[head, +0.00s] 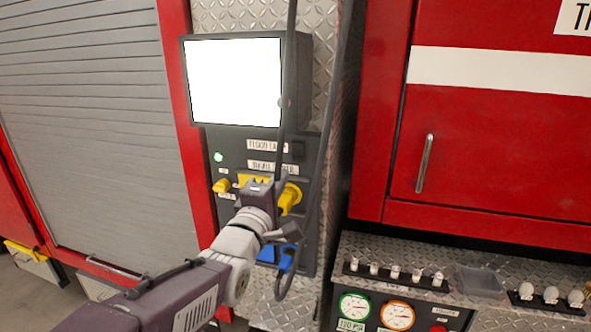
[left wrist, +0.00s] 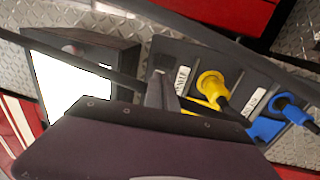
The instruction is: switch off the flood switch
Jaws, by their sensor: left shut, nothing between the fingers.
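A dark control panel (head: 241,150) stands below a brightly lit white flood lamp (head: 235,82). A label (head: 267,145) that seems to read "FLOOD" is near its top, with a small black switch (head: 298,151) to the right of it. I cannot tell which way the switch is set. My left gripper (head: 262,186) is shut and empty in front of the panel, below and left of the switch. In the left wrist view the shut gripper fingers (left wrist: 160,90) point at the panel, and the lit lamp (left wrist: 68,88) is at the left.
A green light (head: 218,157) glows on the panel. Yellow plugs (head: 289,198) and a blue plug (head: 287,257) sit lower, near my gripper. Dark cables (head: 322,150) hang across the panel's right side. A red cabinet (head: 480,150) is at the right.

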